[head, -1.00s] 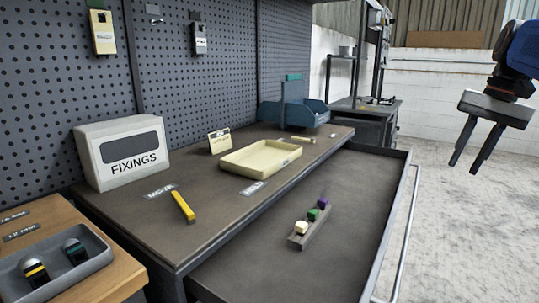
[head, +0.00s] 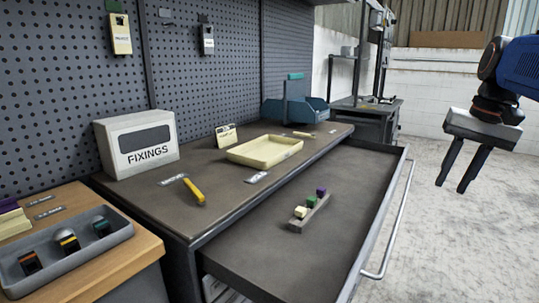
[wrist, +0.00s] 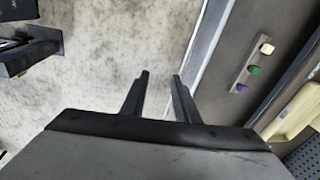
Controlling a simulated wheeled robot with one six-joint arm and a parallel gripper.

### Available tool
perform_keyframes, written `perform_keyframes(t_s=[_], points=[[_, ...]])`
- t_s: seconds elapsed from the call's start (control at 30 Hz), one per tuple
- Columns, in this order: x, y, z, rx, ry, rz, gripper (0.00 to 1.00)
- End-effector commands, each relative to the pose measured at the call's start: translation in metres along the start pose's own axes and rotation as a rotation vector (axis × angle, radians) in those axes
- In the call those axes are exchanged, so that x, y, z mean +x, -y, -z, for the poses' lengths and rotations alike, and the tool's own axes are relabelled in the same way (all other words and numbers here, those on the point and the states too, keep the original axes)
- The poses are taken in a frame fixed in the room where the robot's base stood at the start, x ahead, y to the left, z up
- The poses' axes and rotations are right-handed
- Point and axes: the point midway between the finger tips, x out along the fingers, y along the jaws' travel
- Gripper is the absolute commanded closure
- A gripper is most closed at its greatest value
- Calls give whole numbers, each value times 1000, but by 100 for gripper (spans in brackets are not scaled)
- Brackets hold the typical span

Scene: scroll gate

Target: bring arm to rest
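My gripper (head: 459,166) hangs at the right of the head view, over the floor and to the right of the open drawer. Its two fingers point down and stand apart with nothing between them. In the wrist view the gripper (wrist: 161,78) also shows its fingers apart, with bare floor beyond. My blue and black arm (head: 512,75) reaches in from the right edge.
The open drawer (head: 330,215) holds a small rack with white, green and purple pieces (head: 309,208). On the bench are a yellow tray (head: 265,150), a yellow tool (head: 194,191) and a FIXINGS box (head: 137,143). The floor (head: 450,240) around the gripper is clear.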

Motion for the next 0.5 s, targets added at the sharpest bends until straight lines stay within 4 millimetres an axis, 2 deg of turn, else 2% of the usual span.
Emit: perform_keyframes(t_s=[0.17, 0.33, 0.5], points=[[27, 15, -33, -75, -36, -13, 72], [70, 28, -80, -187, -93, -29, 72], [118, 31, -128, -308, -158, -38, 72]])
